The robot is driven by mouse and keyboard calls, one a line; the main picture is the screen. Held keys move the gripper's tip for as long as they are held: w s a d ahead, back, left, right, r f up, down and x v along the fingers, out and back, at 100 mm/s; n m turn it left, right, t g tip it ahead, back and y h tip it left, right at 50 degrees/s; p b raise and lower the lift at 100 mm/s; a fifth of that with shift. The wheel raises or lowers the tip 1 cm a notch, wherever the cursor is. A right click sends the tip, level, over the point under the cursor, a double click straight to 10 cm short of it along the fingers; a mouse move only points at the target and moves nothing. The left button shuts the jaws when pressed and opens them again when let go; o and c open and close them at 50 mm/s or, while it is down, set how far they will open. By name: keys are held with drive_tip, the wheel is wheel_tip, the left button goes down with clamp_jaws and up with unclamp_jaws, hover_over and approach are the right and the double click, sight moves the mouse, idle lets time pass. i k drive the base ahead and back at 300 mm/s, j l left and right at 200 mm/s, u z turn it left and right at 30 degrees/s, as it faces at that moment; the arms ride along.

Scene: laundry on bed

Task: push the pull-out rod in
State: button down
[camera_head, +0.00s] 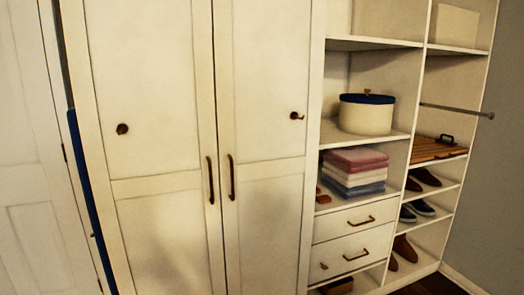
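The pull-out rod (455,109) is a thin grey metal bar in the right-hand column of the open shelving. It runs out to the right and ends in a small round knob near the front edge of the right side panel. The knob appears to stick out past the shelving front. My gripper is not in this view.
A wooden slatted tray (438,149) with a dark handle lies below the rod. Shoes (422,207) stand on lower shelves. Folded towels (355,172) and a round box (366,113) fill the middle column. The closed wardrobe doors (265,120) stand left. A grey wall (500,190) bounds the right.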

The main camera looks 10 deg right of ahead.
sight(491, 116)
drive_tip(key=z, duration=1.6)
drive_tip(key=i+l, duration=0.1)
drive_tip(key=i, duration=0.8)
drive_tip(key=i+l, duration=0.1)
drive_tip(key=i, duration=0.8)
drive_tip(key=i+u, duration=0.1)
drive_tip(key=i, duration=0.8)
